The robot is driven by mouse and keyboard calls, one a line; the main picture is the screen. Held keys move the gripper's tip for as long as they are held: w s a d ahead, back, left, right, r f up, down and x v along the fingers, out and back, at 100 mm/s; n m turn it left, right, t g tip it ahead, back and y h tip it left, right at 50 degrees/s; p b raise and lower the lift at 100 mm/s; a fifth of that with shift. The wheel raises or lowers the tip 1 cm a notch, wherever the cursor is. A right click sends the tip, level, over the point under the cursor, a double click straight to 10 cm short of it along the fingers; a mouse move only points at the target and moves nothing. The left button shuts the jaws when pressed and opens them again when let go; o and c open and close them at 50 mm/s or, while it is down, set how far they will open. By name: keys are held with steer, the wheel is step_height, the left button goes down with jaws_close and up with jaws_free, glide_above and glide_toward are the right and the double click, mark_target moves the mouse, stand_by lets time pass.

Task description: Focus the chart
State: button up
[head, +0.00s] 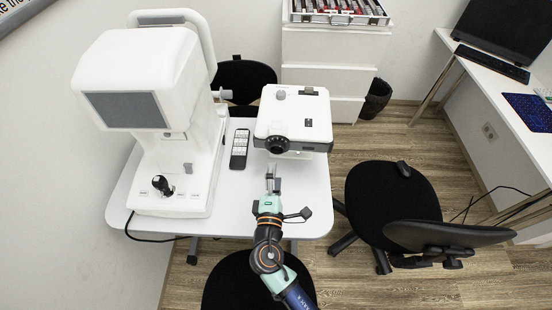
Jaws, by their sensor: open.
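A white chart projector (303,108) stands on the right part of the white table (307,205). Its round black lens ring (277,145) faces the front at the projector's lower left. My gripper (272,174) is open, with nothing seen between its fingers. It is in front of the projector, a little below the lens ring in the picture, and looks apart from it. The exact gap in depth is hard to judge. No projected chart is in view.
A large white eye-examination machine (146,75) with a grey screen fills the table's left side. A black remote (240,149) lies between it and the projector. A black office chair (392,200) stands right of the table. A drawer cabinet (325,62) stands behind.

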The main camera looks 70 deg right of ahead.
steer(key=v, duration=0.4)
steer(key=shift+a, duration=0.15)
stand_by(0.4)
steer(key=w+a+r+m+t+y, duration=0.25)
steer(key=a+r+y, duration=0.2)
steer(key=a, duration=0.55)
steer(key=w+a+r+m+t+y, duration=0.2)
steer(key=w+a+r+y, duration=0.3)
steer(key=a, duration=0.5)
steer(key=w+a+r+m+t+y, duration=0.2)
steer(key=a+r+t+y, duration=0.1)
steer(key=a+y, duration=0.55)
steer(key=a+r+p, duration=0.3)
steer(key=r+p, duration=3.3)
steer(key=shift+r+n+h, duration=0.25)
steer(key=shift+n+h, duration=0.15)
steer(key=shift+n, duration=0.05)
